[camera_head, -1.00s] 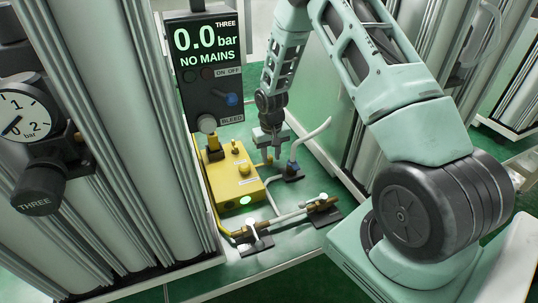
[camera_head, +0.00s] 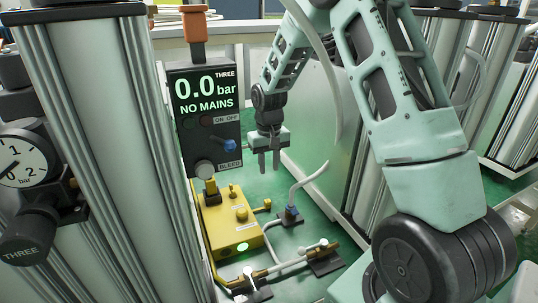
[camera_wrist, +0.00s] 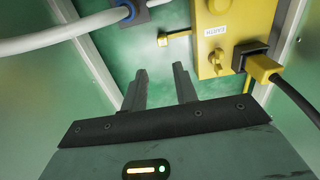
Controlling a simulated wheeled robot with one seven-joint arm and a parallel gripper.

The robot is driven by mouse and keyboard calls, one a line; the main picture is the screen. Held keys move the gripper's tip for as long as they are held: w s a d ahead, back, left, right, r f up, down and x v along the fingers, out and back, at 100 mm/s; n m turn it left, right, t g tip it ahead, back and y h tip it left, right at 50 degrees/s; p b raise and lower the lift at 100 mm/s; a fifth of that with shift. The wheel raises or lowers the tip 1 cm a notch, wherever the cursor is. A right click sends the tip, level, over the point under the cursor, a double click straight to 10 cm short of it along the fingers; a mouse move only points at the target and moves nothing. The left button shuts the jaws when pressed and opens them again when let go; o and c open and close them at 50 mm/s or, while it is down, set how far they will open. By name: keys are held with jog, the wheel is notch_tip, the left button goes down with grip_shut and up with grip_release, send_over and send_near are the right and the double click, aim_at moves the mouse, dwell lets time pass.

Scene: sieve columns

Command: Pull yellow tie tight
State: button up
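My gripper (camera_head: 268,160) hangs above and behind the yellow box in the head view, fingers pointing down. In the wrist view its two fingers (camera_wrist: 160,73) are apart with nothing between them. The yellow box (camera_head: 234,225) has knobs on top and a lit green button. It shows at the upper right of the wrist view (camera_wrist: 208,45). A thin yellow piece with a small end (camera_wrist: 175,36) sticks out of its side, beyond the fingertips and apart from them. It also shows in the head view (camera_head: 263,205). I cannot tell whether this is the yellow tie.
The dark panel (camera_head: 205,120) reads 0.0 bar, NO MAINS. A pale hose (camera_head: 310,178) rises from a blue-collared fitting (camera_head: 290,213) right of the box. Brass-ended pipework (camera_head: 290,262) lies in front.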

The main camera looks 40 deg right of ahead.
jog(key=shift+r, duration=1.85)
